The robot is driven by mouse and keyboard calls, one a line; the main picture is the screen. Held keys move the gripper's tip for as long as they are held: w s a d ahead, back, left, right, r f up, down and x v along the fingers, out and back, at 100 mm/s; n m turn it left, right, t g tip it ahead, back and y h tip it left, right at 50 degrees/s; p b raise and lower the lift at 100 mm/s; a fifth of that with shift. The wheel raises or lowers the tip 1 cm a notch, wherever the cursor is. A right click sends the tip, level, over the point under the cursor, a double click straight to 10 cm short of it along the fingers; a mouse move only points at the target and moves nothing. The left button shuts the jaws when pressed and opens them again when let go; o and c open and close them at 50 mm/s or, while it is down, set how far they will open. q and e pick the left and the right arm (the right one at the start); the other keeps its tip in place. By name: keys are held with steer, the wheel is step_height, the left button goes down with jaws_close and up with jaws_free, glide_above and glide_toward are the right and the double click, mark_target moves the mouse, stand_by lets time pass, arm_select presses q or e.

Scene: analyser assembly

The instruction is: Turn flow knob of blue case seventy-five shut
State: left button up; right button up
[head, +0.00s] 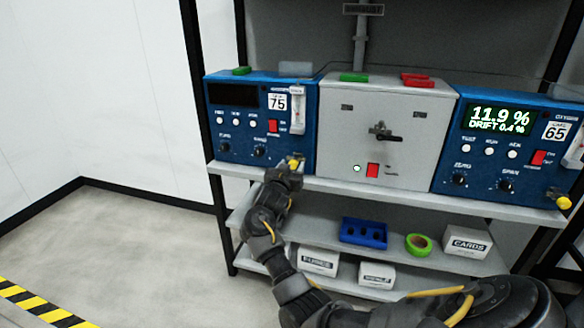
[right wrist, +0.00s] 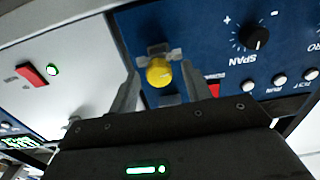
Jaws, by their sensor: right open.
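The blue case labelled 75 (head: 234,135) stands at the left of the upper shelf. Its yellow flow knob (head: 293,163) sits low at its right corner and is partly hidden by my right gripper (head: 289,170). In the right wrist view the yellow knob (right wrist: 159,73) lies between my two open fingers, with gaps on both sides. The gripper faces the front panel, and the knob sits on a grey fitting. Whether the fingers touch the knob cannot be seen. My left gripper is not in view.
A grey box (head: 384,125) with a black handle stands beside the case. A second blue case labelled 65 (head: 509,147) with a lit display and its own yellow knob (head: 563,202) is at the right. The lower shelves hold a blue tray (head: 363,233), green tape (head: 418,244) and white boxes.

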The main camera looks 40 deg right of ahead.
steer(key=shift+w+d, duration=0.35)
steer(key=shift+d, duration=0.25)
steer(key=shift+c, duration=0.8)
steer(key=c, duration=0.8)
steer(key=shift+c, duration=0.2)
